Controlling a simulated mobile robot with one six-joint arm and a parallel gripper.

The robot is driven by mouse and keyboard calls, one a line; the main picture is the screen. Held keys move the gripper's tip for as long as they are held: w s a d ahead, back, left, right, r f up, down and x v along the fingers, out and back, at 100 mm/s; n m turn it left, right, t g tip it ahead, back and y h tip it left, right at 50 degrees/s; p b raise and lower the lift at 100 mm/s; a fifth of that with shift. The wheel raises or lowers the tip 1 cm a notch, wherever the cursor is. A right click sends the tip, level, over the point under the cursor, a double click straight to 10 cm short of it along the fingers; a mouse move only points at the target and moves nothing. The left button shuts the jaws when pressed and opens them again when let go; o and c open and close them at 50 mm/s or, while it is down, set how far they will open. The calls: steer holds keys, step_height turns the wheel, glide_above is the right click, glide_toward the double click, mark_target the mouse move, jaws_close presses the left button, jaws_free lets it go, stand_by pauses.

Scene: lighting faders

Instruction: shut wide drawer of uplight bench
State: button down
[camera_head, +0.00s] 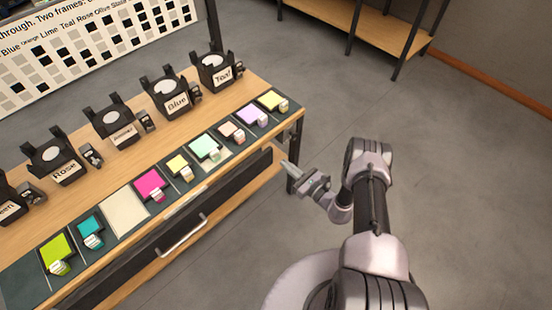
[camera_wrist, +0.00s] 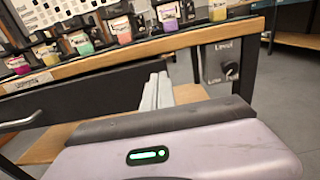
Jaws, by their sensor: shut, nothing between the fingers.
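The uplight bench (camera_head: 285,125) has a wooden top and a wide drawer (camera_head: 225,188) with a dark front and a pale bar handle (camera_head: 181,236). In the wrist view the dark drawer front (camera_wrist: 90,90) runs below the wooden edge, with its handle (camera_wrist: 20,122) at the left. I cannot tell exactly how far the drawer stands out. My gripper (camera_head: 287,167) is shut and empty, just off the right end of the drawer front, by the bench leg. Its closed fingers (camera_wrist: 158,88) point towards the bench; whether they touch the drawer is unclear.
Coloured gel cards (camera_head: 149,184) lie along the bench's front, with black lamps such as Teal (camera_head: 215,70) behind. A "Level" box with a knob (camera_wrist: 222,62) hangs at the right end. A shelf (camera_head: 345,15) stands at the back. The floor (camera_head: 470,180) at right is clear.

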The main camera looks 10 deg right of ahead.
mark_target(271, 151)
steer(key=b+x, duration=0.1)
steer(key=x, duration=0.3)
steer(key=shift+w+a+f, duration=0.1)
steer(key=shift+w+a, duration=0.35)
steer(key=shift+w, duration=0.25)
steer(key=shift+w+b, duration=0.1)
steer(key=shift+b, duration=0.25)
steer(key=b+x, duration=0.3)
steer(key=x, duration=0.1)
steer(key=shift+w+a, duration=0.15)
steer(key=shift+a, duration=0.1)
steer(key=shift+w+r, duration=0.1)
steer(key=shift+r, duration=0.25)
steer(key=shift+d, duration=0.1)
